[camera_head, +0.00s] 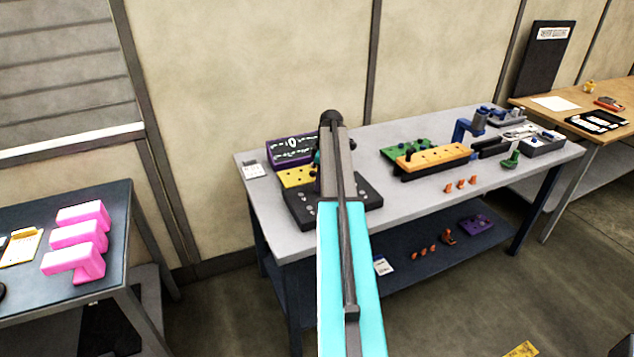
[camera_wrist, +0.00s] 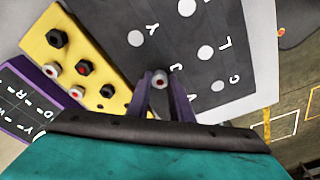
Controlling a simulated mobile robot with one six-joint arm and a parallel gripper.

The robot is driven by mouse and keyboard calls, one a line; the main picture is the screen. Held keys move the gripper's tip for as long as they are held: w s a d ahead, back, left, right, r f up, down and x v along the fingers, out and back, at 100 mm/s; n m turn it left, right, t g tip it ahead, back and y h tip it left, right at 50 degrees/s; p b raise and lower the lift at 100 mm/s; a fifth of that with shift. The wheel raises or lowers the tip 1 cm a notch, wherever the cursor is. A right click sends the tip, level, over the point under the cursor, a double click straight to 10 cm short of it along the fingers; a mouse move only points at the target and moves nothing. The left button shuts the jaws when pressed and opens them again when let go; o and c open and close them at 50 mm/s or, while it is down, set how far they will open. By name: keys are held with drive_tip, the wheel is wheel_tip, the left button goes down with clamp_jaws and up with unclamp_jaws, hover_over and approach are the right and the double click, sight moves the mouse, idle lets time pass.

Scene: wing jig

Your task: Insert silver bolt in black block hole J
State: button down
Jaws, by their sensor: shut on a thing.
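The bolt is over the black block (camera_wrist: 120,18), right beside the printed letter J. Hole J itself is hidden behind the bolt and fingers. I cannot tell whether the bolt tip is above the hole or in it. Light round spots with the letters Y, L and C show on the block around it. In the head view the black block (camera_head: 301,214) lies at the front left of the grey table, and my arm hides the fingertips and bolt.
A yellow block (camera_wrist: 57,64) with several black and silver bolts is left of the black block. A purple lettered panel (camera_wrist: 20,115) is beyond it. The grey table (camera_head: 410,215) also holds a green and orange fixture (camera_head: 433,159) and small orange parts.

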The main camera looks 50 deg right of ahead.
drive_tip(key=c, duration=1.5)
unclamp_jaws()
drive_tip(key=shift+s+d+r+b, duration=0.1)
drive_tip(key=shift+r+b, duration=0.1)
drive_tip(key=shift+r, duration=0.2)
drive_tip(key=shift+s+r+b, duration=0.1)
drive_tip(key=shift+r+b, duration=0.05)
drive_tip(key=shift+r, duration=0.2)
drive_tip(key=r+b, duration=0.1)
drive_tip(key=r, duration=0.3)
drive_tip(key=s+r+b, duration=0.1)
drive_tip(key=r, duration=0.3)
drive_tip(key=r+b, duration=0.1)
drive_tip(key=r, duration=0.3)
drive_tip(key=shift+s+d, duration=0.25)
drive_tip(key=shift+d, duration=0.15)
drive_tip(key=shift+r+p, duration=1.95)
drive_tip(key=shift+r, duration=1.6)
